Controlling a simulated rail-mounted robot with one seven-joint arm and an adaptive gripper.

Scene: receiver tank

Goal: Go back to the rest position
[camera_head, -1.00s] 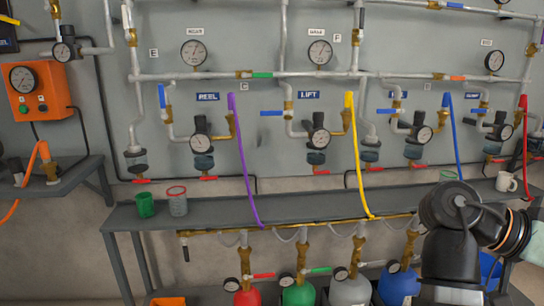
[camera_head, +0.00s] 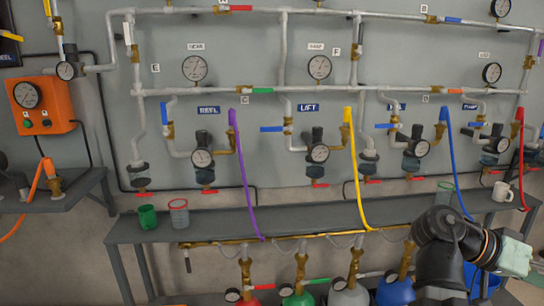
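Part of my black arm (camera_head: 440,238) shows at the lower right, in front of the right end of the grey bench (camera_head: 320,218). An orange-ringed joint and a pale green section lie at its right end. My gripper's fingers are not seen in this view, so neither their opening nor any held thing shows.
On the bench stand a green cup (camera_head: 147,217), a clear red-rimmed beaker (camera_head: 179,213), a clear greenish cup (camera_head: 444,192) and a white mug (camera_head: 503,191). Purple (camera_head: 243,180), yellow (camera_head: 354,170), blue (camera_head: 452,170) and red hoses hang from the piped wall panel (camera_head: 250,65).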

